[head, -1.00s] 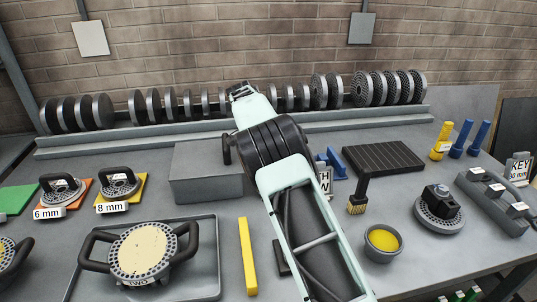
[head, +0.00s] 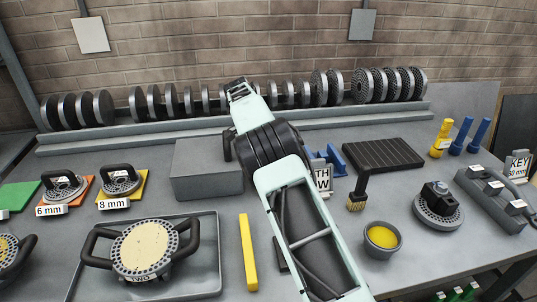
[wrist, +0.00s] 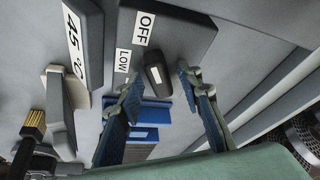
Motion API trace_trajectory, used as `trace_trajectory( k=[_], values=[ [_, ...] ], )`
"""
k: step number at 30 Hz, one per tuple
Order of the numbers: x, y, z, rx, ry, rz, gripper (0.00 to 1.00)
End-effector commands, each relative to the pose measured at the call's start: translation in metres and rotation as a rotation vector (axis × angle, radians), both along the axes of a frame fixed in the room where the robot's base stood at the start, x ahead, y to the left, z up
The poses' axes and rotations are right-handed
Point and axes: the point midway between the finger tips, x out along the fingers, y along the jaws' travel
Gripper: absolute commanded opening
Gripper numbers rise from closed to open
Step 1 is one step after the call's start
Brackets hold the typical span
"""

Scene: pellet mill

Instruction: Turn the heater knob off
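The heater knob (wrist: 157,76) is dark with a white mark and sits on a grey box (wrist: 182,32) in the wrist view. A white OFF label (wrist: 144,29) and a LOW label (wrist: 123,61) are on that box near the knob. My gripper (wrist: 157,86) is open, with one blue-padded finger on each side of the knob in the picture. Nothing is held, and I cannot tell whether a finger touches the knob. In the head view my arm hides the gripper and the knob.
A panel marked 45 °C (wrist: 80,40) stands left of the knob in the wrist view, near a brush (wrist: 31,128). Blue parts (wrist: 140,112) show between the fingers. In the head view a plain grey block (head: 207,168) and a dark ribbed plate (head: 383,155) flank my arm.

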Motion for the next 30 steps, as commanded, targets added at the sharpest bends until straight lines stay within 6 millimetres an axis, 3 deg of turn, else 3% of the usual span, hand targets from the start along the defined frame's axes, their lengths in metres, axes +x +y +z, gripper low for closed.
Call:
trace_trajectory(
  k=[11, 24, 30],
  values=[
    [-0.002, 0.003, 0.008, 0.000, 0.000, 0.001, 0.35],
    [-0.023, 0.027, 0.087, 0.001, -0.003, 0.001, 0.35],
    [-0.029, 0.033, 0.107, 0.000, -0.001, 0.000, 0.35]
  ],
)
